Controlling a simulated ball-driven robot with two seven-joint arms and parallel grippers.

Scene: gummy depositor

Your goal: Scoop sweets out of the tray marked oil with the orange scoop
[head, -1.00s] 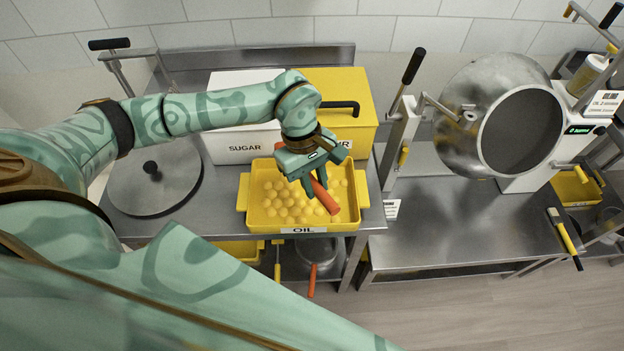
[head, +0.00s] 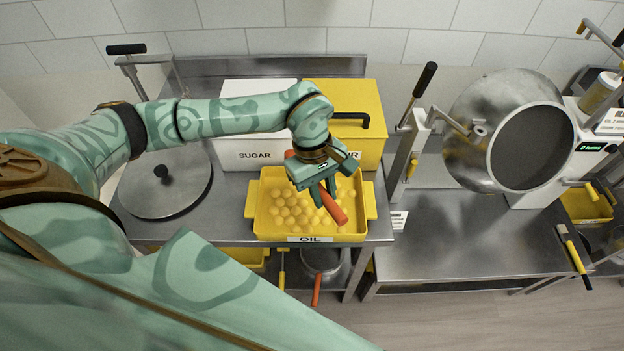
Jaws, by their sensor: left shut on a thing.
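The yellow tray marked OIL (head: 311,232) sits on the steel table and holds many round yellow sweets (head: 295,210). My left gripper (head: 323,198) is over the tray, shut on the orange scoop (head: 335,213). The scoop's orange handle slants down to the right between the fingers. Its bowl end is hidden behind the gripper, so I cannot tell whether it touches or holds sweets. My right gripper is not in view.
Behind the tray stand a white SUGAR bin (head: 247,148) and a yellow lidded bin (head: 366,138). A round steel lid (head: 165,185) is at the left. A steel drum machine (head: 510,130) stands at the right. Another orange handle (head: 316,290) hangs below the table.

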